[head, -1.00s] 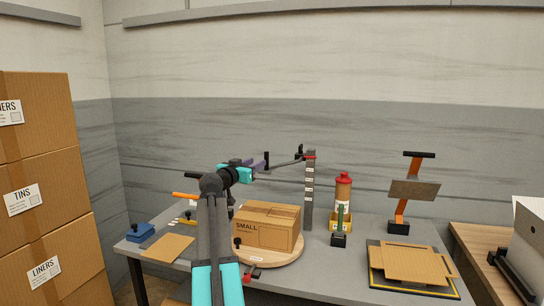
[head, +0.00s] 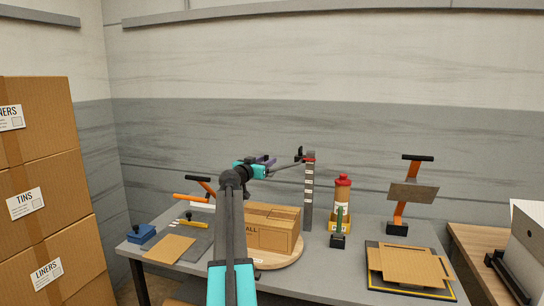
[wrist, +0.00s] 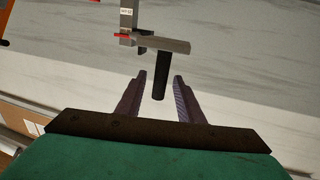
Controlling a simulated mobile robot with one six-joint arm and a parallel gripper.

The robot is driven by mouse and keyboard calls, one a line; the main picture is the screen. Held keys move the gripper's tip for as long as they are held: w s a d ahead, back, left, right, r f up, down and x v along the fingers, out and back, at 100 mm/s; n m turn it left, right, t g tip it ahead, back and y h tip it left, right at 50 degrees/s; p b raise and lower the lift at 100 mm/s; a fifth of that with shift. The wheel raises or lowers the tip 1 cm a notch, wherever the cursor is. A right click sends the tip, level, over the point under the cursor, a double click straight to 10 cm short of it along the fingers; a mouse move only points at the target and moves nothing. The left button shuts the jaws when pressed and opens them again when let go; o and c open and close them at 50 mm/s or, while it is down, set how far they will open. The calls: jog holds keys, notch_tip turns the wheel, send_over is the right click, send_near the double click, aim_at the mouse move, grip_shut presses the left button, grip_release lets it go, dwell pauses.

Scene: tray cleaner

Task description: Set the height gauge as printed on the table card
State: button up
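The height gauge (head: 309,195) is an upright grey post with several small white labels, standing at the back of the table. A red pointer (head: 309,159) sits near its top and also shows in the wrist view (wrist: 122,37). A grey bar (wrist: 165,45) reaches out from the post and carries a black handle (wrist: 161,75). My gripper (wrist: 160,76) is open, its two purple fingers on either side of the handle, with gaps showing on both sides. In the head view my gripper (head: 269,161) is left of the post. I cannot read the gauge labels or identify the table card.
A cardboard box (head: 272,230) sits on a round wooden board (head: 283,260) below my arm. A red-capped dispenser (head: 342,198) and an orange-armed stand (head: 401,207) are to the right. Flat trays (head: 410,267) lie front right. Cartons (head: 45,190) are stacked at left.

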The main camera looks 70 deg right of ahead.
jog(key=shift+s+d+p, duration=0.15)
jog(key=shift+d+p, duration=0.25)
jog(key=shift+d, duration=0.75)
jog(key=shift+s+d+p, duration=0.15)
jog(key=shift+d+p, duration=0.2)
jog(key=shift+d, duration=0.8)
